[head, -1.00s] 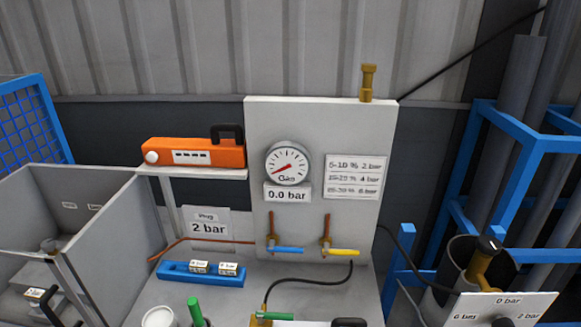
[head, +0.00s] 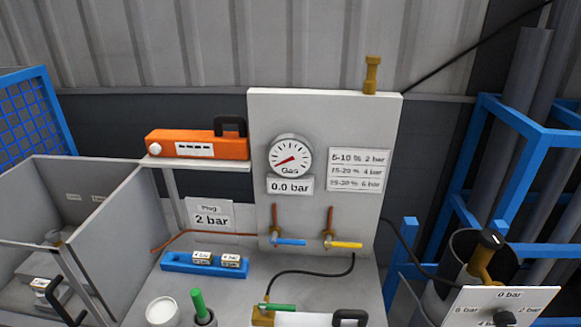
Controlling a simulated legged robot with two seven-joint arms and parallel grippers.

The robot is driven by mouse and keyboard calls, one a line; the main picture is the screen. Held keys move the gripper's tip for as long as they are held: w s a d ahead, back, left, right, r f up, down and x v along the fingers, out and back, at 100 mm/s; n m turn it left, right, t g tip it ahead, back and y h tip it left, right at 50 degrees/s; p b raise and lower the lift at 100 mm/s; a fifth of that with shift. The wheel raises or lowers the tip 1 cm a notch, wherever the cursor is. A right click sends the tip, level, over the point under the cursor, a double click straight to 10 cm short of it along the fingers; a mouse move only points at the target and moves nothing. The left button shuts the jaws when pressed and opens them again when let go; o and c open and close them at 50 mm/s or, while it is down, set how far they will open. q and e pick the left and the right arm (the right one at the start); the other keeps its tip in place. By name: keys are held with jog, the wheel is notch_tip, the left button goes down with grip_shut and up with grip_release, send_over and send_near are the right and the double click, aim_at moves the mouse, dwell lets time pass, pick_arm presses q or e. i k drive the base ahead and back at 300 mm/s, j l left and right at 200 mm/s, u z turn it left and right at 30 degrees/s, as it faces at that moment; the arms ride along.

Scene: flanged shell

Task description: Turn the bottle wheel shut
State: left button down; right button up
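The bottle wheel (head: 493,238) is a small dark knob with a pale mark, on top of a brass valve (head: 482,264) at the right. The valve rises from a dark grey gas bottle (head: 462,248), which stands partly hidden behind a white dial plate (head: 530,297) marked with bar values. A dark knob (head: 504,318) sits on that plate at the bottom edge. Neither of my grippers shows in the head view, and nothing is seen touching the wheel.
The panel gauge (head: 290,156) sits above a 0.0 bar label. Blue (head: 290,241) and yellow (head: 345,245) levers are below it. A black hose (head: 405,260) runs from the panel towards the bottle. Blue frame bars (head: 437,205) stand around the bottle. An orange case (head: 200,145) sits on a shelf.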

aim_at(491, 238)
jog(key=k+l, duration=0.1)
jog(key=l, duration=0.2)
jog(key=k+l+z, duration=0.1)
jog(key=l, duration=0.2)
jog(key=i+l, duration=0.15)
jog(key=l, duration=0.25)
jog(key=i+l+z, duration=0.15)
jog(key=l, duration=0.2)
jog(key=i+l, duration=0.25)
jog(key=l, duration=0.15)
jog(key=i+z, duration=0.15)
jog(key=i, duration=0.15)
